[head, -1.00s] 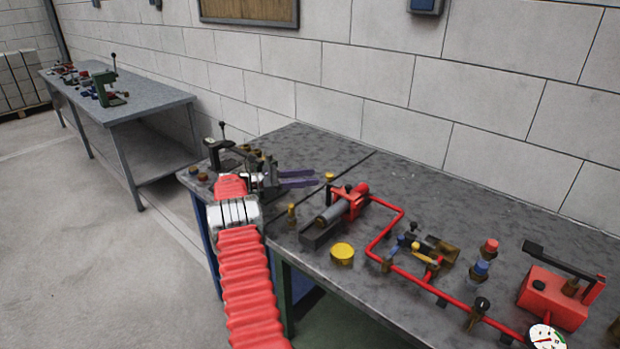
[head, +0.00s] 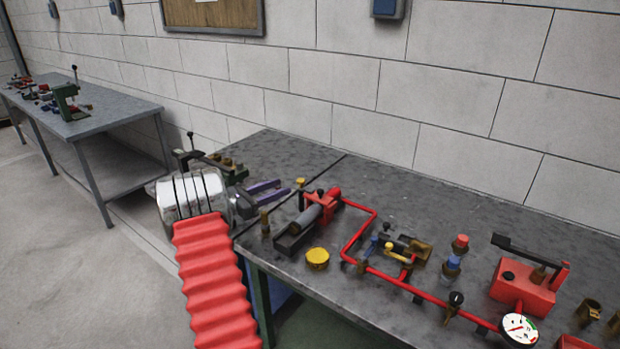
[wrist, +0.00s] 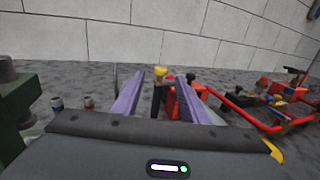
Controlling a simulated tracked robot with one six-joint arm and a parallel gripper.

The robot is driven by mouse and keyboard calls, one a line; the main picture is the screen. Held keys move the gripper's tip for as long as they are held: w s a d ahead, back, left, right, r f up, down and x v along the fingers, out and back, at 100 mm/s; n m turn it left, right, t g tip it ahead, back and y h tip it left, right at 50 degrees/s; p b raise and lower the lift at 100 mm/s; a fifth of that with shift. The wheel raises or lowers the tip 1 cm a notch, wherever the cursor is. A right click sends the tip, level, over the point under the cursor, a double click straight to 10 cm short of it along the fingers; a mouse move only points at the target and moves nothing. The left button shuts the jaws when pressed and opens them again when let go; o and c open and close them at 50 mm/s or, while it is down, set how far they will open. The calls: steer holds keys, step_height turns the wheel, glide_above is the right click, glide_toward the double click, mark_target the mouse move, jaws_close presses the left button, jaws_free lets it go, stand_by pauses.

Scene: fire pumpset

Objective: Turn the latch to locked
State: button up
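My gripper (head: 273,189) has two purple fingers, which are apart with nothing held between them. It is low over the left part of the grey bench (head: 375,255). In the wrist view, my gripper (wrist: 163,95) points at a dark post with a yellow top (wrist: 160,72), which stands beyond the fingers and in line with the gap. The yellow-topped post also shows in the head view (head: 300,183), just right of the fingertips. I cannot tell for sure which part is the latch. My wrist hides part of the bench's left end.
A red pump cylinder (head: 328,203) and red pipe (head: 352,238) lie right of the gripper. A yellow cap (head: 317,257) and brass post (head: 264,221) stand nearer. A red hand pump (head: 522,287) and gauge (head: 519,328) are at right. The block wall (head: 420,90) is behind.

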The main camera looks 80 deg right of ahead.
steer(key=shift+s+a+f+t, duration=0.1)
steer(key=shift+a+f+t, duration=0.05)
steer(key=shift+a+t, duration=0.2)
steer(key=x, duration=1.3)
steer(key=shift+s+d, duration=0.2)
steer(key=shift+d, duration=0.15)
steer(key=shift+c, duration=0.2)
steer(key=c, duration=1)
steer(key=shift+o, duration=0.2)
